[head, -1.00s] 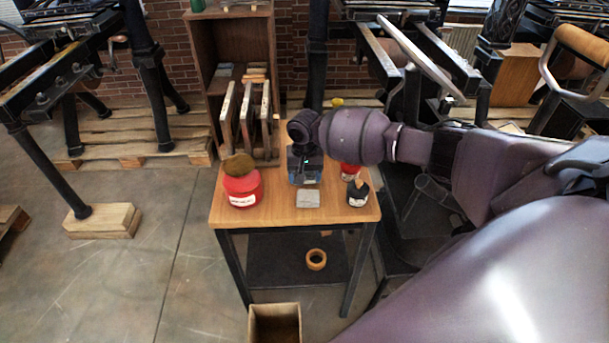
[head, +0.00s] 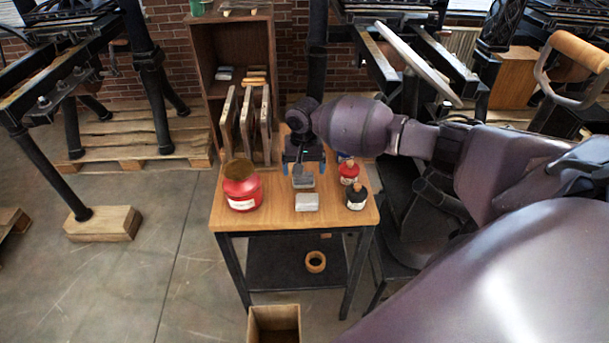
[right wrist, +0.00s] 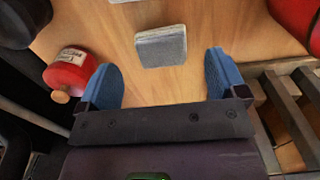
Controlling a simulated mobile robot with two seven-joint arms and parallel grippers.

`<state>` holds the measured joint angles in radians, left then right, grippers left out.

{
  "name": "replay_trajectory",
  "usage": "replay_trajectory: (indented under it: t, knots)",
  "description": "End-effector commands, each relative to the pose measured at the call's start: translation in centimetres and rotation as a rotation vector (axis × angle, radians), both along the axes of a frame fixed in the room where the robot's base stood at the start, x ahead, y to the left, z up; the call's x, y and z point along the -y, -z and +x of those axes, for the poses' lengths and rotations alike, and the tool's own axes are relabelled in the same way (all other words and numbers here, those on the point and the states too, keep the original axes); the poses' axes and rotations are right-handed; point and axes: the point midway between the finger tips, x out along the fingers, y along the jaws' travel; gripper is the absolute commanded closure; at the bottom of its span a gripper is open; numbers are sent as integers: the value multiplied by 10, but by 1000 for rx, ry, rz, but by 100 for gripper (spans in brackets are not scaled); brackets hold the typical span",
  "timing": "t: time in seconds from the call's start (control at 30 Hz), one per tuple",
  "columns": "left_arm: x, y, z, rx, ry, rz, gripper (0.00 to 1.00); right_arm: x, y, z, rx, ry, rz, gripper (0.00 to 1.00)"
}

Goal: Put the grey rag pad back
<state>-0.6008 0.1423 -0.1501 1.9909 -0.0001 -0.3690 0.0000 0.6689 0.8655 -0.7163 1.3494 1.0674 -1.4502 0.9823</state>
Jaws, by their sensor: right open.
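On the small wooden table (head: 228,218), a light grey pad-like block (head: 307,202) lies near the front edge. A darker grey pad (head: 303,181) with a pale edge lies just behind it, below my right gripper (head: 304,168). I cannot tell for sure which one is the rag pad. In the right wrist view one grey pad (right wrist: 160,46) lies flat on the wood, ahead of the blue fingertips. My right gripper (right wrist: 164,80) is open with nothing between its fingers. My left gripper is out of view.
A red can (head: 242,192) with a brown top stands left of the pads. A red bottle (head: 349,173) and a black bottle (head: 356,195) stand to the right. Upright frames (head: 247,125) stand behind. A tape roll (head: 315,262) lies on the lower shelf.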

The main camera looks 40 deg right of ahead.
Motion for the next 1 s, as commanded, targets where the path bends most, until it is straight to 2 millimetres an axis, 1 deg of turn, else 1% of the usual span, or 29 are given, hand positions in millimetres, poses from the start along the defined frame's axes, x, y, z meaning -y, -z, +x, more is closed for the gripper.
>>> replay_trajectory:
  t: [0.03,0.1,0.3,0.4,0.6,1.0]
  knots:
    - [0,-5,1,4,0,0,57,0,-14,1,4,0,0,9]
    - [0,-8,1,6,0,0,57,1,-28,1,4,-1,0,9]
    - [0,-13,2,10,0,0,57,0,-58,0,1,0,0,9]
    - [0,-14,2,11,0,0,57,0,-67,0,1,0,0,9]
    - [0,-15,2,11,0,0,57,1,-75,0,0,1,0,9]
    - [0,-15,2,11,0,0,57,0,-74,0,0,0,0,9]
